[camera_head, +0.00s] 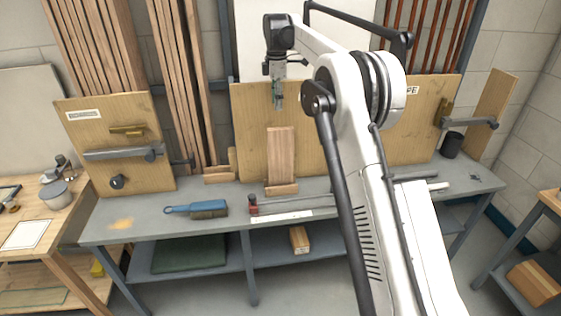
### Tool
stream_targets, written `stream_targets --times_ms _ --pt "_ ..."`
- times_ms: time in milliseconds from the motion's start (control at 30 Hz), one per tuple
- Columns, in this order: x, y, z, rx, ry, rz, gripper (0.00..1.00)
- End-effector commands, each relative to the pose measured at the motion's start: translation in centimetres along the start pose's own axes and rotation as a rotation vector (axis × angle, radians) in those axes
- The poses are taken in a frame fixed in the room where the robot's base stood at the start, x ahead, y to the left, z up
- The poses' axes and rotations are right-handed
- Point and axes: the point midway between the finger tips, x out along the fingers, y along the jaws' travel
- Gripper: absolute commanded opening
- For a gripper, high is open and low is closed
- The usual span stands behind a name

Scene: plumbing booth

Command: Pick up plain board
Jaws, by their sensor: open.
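A plain light-brown wooden board (281,155) stands upright on the grey workbench (232,230), in front of a larger wooden back panel (250,130). A low wooden block (281,190) is at its foot. My gripper (278,104) hangs pointing down, above the top edge of this board in the picture, open and with nothing visible in it. How far it is in front of or behind the board cannot be told. Another bare board (496,105) leans at the bench's right end, behind a grey clamp-like bar.
A labelled panel with fittings (105,125) stands left. A blue-handled brush (197,209) and a red-ended rod (290,205) lie on the bench front. A black cup (451,145) stands right. My arm hides much of the bench's right half. Long planks (178,70) lean behind.

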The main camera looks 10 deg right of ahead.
Motion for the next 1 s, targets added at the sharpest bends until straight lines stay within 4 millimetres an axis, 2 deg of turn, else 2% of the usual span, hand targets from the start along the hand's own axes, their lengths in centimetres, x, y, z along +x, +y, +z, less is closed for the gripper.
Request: stream_targets --times_ms 400,667,1000 --pt "6.8 0.0 0.0 0.001 0.000 0.000 0.41" --pt "8.5 0.1 0.1 0.001 0.000 0.000 0.41" --pt "12.7 0.5 0.2 0.001 0.000 0.000 0.41"
